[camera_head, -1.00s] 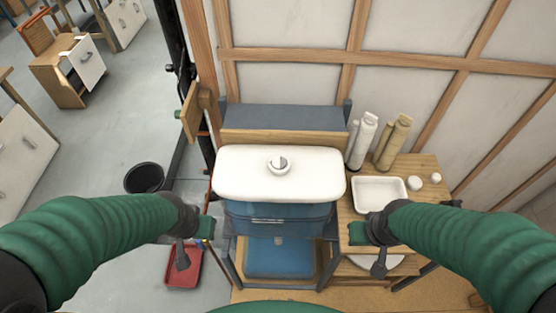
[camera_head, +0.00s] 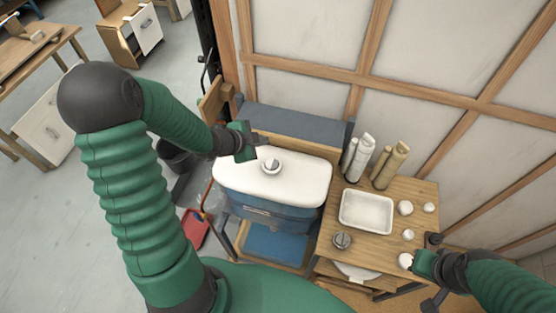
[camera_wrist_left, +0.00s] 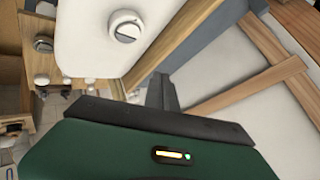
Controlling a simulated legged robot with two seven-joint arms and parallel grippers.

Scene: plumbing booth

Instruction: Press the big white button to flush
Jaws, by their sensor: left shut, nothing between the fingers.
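The big white round button (camera_head: 271,166) sits on top of the white cistern lid (camera_head: 305,180). In the left wrist view the button (camera_wrist_left: 124,27) shows at the upper left, on the white lid (camera_wrist_left: 75,40). My left gripper (camera_head: 260,141) is shut and empty. It is above the back edge of the lid, just behind the button and apart from it. Its dark fingers (camera_wrist_left: 163,92) show in the wrist view, to the right of and below the button. My right gripper (camera_head: 430,285) is low at the right, by the side table's front corner; its fingers are too unclear to judge.
A wooden side table (camera_head: 375,248) to the right carries a white tray (camera_head: 366,211), bottles (camera_head: 390,165), a round metal part (camera_head: 341,240) and small white pieces. A wooden-framed wall stands behind. A red tray (camera_head: 195,228) lies on the floor at the left.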

